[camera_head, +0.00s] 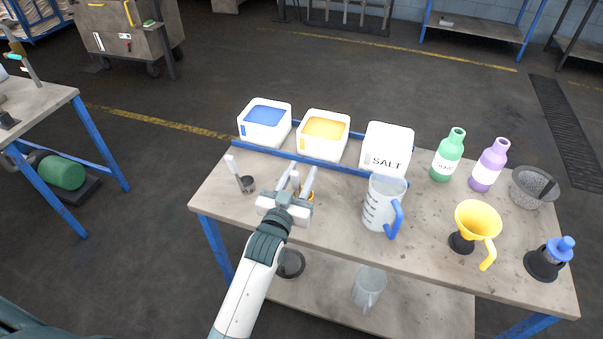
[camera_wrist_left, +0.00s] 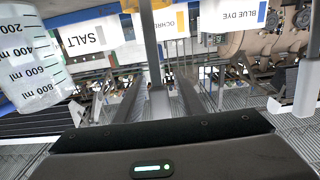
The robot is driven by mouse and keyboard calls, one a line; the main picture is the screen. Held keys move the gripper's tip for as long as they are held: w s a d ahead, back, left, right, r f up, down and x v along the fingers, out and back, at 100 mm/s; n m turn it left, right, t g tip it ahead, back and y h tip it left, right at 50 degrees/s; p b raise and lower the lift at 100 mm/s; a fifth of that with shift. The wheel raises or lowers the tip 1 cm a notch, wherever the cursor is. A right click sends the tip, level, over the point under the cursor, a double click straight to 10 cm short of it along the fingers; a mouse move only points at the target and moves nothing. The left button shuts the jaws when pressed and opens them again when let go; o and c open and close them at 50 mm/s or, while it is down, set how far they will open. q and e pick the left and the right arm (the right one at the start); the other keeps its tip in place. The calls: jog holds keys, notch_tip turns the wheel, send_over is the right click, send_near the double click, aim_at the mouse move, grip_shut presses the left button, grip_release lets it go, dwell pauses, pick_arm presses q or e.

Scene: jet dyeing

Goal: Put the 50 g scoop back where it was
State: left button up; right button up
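A scoop with an ochre-banded cup (camera_head: 309,197) stands on the table, partly hidden behind my left gripper (camera_head: 298,172). That gripper's two fingers are apart. I cannot read a weight on either scoop. My right gripper is out of view.
Behind are a blue-dye bin (camera_head: 250,131), an ochre bin (camera_head: 311,144) and a salt bin (camera_head: 390,139), along a blue rail (camera_head: 270,154). Right of my gripper stand a measuring jug (camera_head: 378,205), a yellow funnel (camera_head: 478,218), green and purple bottles, and a grey bowl (camera_head: 533,189).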

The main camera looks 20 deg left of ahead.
pick_arm(q)
jog(key=s+b, duration=0.1)
jog(key=s, duration=0.4)
jog(key=s+b, duration=0.1)
jog(key=s, duration=0.4)
jog(key=shift+s+a+f+b, duration=0.15)
jog(key=shift+a+f+b, duration=0.05)
jog(key=shift+b, duration=0.2)
jog(key=shift+s+r, duration=0.15)
jog(key=shift+s, duration=0.55)
